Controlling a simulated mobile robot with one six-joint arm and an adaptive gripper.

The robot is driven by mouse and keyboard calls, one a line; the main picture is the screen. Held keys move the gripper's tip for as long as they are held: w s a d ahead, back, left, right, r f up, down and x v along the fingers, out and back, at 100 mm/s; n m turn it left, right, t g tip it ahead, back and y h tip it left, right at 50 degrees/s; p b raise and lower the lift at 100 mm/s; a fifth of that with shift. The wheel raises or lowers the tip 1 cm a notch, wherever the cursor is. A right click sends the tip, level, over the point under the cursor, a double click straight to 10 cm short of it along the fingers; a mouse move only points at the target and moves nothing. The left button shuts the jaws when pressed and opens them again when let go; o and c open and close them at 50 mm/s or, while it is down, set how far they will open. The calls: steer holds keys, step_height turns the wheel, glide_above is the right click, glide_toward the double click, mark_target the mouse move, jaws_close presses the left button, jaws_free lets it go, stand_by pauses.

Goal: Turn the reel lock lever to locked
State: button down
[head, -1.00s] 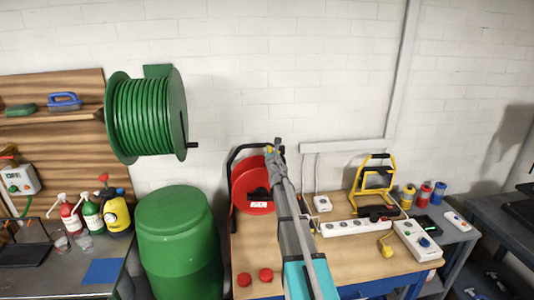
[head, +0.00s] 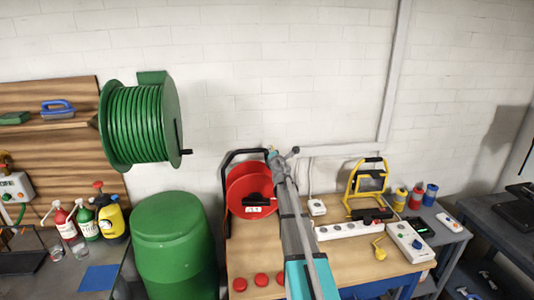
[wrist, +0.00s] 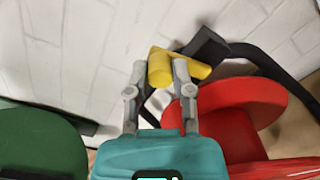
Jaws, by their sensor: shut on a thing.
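The red cable reel (head: 235,190) stands on the wooden workbench in a black tubular frame (head: 224,192). In the wrist view its red drum (wrist: 245,105) is at the right. The yellow lock lever (wrist: 160,69) sits at the top of the black frame, beside a dark block (wrist: 206,44). My gripper (wrist: 159,75) is shut on the yellow lever, one grey finger on each side. In the head view my gripper (head: 282,156) is at the reel's upper right, and my arm hides part of the bench.
Several red caps (head: 262,279) lie on the bench front. A power strip (head: 350,229) and a yellow work light (head: 367,188) stand to the right. A green barrel (head: 172,240) stands left of the bench. A green hose reel (head: 140,125) hangs on the wall.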

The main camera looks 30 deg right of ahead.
steer(key=shift+d+r+m, duration=0.1)
steer(key=shift+d+m, duration=0.2)
steer(key=shift+m, duration=0.4)
steer(key=shift+c, duration=2.4)
jaws_free()
steer(key=v, duration=1.2)
steer(key=shift+s+m, duration=0.1)
steer(key=shift+m, duration=0.2)
